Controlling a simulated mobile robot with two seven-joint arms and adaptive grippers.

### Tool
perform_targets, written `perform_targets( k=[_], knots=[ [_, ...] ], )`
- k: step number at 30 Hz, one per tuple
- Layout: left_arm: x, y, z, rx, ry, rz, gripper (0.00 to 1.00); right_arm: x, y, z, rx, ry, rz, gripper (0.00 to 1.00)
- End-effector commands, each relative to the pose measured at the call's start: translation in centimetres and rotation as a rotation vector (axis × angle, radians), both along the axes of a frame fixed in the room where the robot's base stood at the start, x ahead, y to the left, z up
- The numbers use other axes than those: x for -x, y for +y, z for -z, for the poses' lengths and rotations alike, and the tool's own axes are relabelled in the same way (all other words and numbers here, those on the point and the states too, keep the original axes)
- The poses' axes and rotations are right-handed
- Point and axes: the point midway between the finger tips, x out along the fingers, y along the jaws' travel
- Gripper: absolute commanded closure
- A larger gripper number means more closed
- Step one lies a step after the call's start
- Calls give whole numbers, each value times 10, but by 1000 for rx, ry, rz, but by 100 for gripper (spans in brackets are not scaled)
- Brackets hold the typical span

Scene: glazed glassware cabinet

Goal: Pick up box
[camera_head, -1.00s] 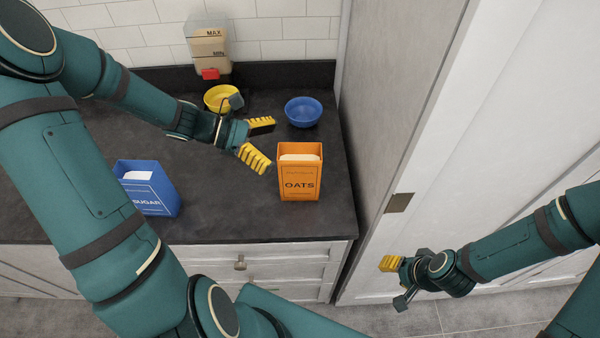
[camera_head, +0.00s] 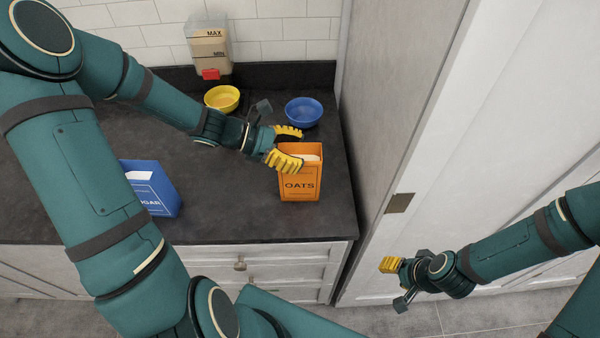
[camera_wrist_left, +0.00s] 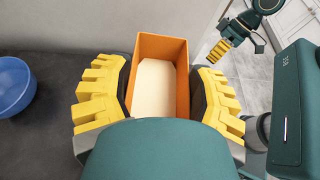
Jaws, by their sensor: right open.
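The orange oats box (camera_head: 299,190) stands upright on the dark counter near its right end, open at the top with pale contents. My left gripper (camera_head: 287,147) is at the box's upper part, one yellow finger in front of it and one behind. In the left wrist view the fingers flank the orange box (camera_wrist_left: 160,47) on both sides, very close to its walls. I cannot tell whether they press on it. My right gripper (camera_head: 390,264) is open and empty, low in front of the white cabinet.
A blue sugar box (camera_head: 158,198) stands to the left, partly behind my left arm. A blue bowl (camera_head: 303,111) and a yellow bowl (camera_head: 222,98) are behind, with a dispenser (camera_head: 209,50) on the back wall. A tall cabinet side (camera_head: 390,120) bounds the counter at right.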

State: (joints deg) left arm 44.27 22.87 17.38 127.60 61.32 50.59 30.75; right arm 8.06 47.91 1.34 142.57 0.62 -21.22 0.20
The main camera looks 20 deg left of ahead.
Motion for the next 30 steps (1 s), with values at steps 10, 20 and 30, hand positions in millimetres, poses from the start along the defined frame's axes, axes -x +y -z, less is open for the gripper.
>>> perform_targets(
  k=[10,20,30],
  knots=[
    [1,0,1,0,2,0,85,0,0,0,0,0,0,53],
    [0,0,-12,0,0,0,85,0,0,-2,0,0,0,53],
    [0,0,-45,-1,-2,0,85,0,0,-9,-2,0,0,53]
  ],
)
